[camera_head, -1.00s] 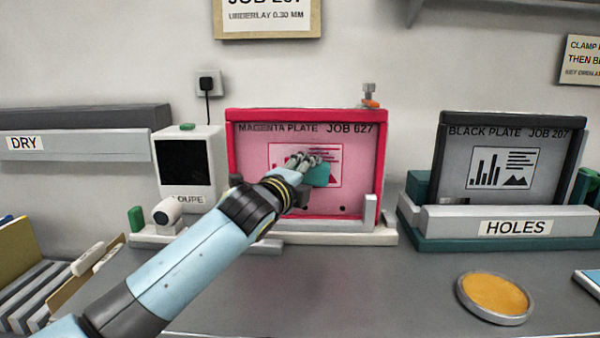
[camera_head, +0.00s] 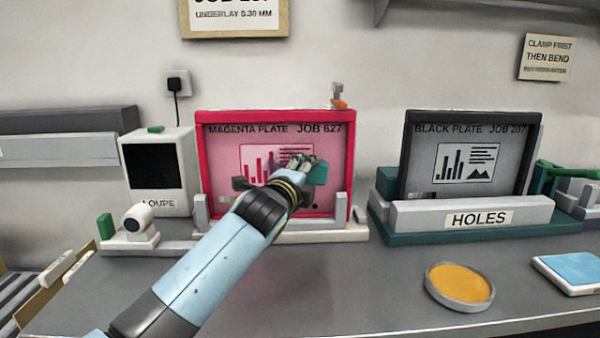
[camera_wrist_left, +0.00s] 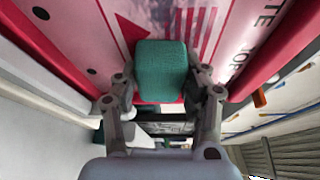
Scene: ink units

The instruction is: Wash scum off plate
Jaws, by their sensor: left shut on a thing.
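The magenta plate (camera_head: 225,155), marked JOB 627, stands upright in a red frame against the back wall. It carries a dark red bar chart and lettering, and its surface looks a little hazy. My left gripper (camera_head: 302,163) is shut on a teal sponge (camera_head: 318,175) over the right half of the plate. In the left wrist view the sponge (camera_wrist_left: 161,70) sits between the two fingers in front of the plate face; whether it touches the plate I cannot tell. The gripper hides part of the chart. My right gripper is not in view.
A black plate (camera_head: 417,165), JOB 207, stands in a holder labelled HOLES at the right. A loupe unit (camera_head: 152,205) stands left of the magenta plate. A round dish (camera_head: 462,303) with orange content and a blue-topped pad (camera_head: 571,268) lie at the right. The front middle counter is clear.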

